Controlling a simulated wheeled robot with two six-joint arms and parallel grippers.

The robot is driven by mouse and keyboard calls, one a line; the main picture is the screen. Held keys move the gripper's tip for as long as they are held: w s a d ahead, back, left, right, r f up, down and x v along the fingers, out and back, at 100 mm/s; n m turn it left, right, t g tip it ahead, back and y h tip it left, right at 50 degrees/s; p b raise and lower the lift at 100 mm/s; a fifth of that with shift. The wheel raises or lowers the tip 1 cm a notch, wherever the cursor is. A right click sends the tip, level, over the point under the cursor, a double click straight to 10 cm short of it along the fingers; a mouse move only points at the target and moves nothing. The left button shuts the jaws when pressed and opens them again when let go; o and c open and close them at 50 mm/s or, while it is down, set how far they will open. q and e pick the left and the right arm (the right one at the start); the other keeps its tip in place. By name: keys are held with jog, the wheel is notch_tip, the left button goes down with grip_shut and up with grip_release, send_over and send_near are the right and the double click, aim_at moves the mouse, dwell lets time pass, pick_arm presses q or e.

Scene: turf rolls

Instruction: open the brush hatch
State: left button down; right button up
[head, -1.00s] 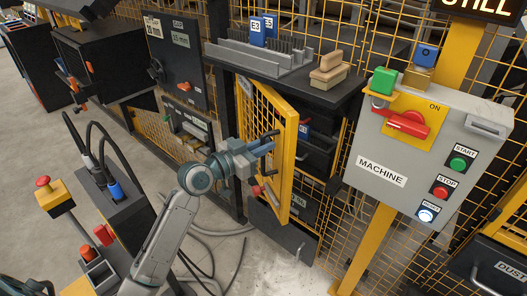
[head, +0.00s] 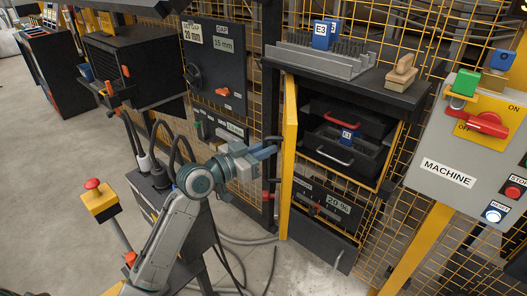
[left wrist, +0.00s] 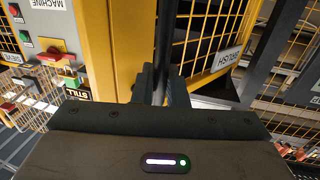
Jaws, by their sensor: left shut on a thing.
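The brush hatch (head: 289,165) is a yellow-framed mesh door, standing swung out and seen nearly edge-on in the head view. Its yellow frame (left wrist: 108,45) also shows in the left wrist view. My left gripper (head: 268,152) is at the hatch's outer side, shut on the dark upright handle (left wrist: 164,50), which runs between its fingers in the left wrist view. Behind the hatch, the opening shows a black drawer with a red handle (head: 342,119) and one with a pale handle (head: 334,156). My right gripper is not in view.
A shelf above the opening holds a grey rack (head: 320,60) and a wooden brush (head: 401,75). The grey machine box (head: 449,170) with its red switch stands right. A black pedestal with cables (head: 165,185) stands close beside my left arm.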

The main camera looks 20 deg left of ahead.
pick_arm(q)
jog(key=shift+a, duration=0.35)
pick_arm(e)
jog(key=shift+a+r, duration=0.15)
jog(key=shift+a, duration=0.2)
pick_arm(q)
jog(key=shift+r, duration=0.1)
jog(key=c, duration=1.6)
grip_release()
jog(key=shift+o, duration=0.3)
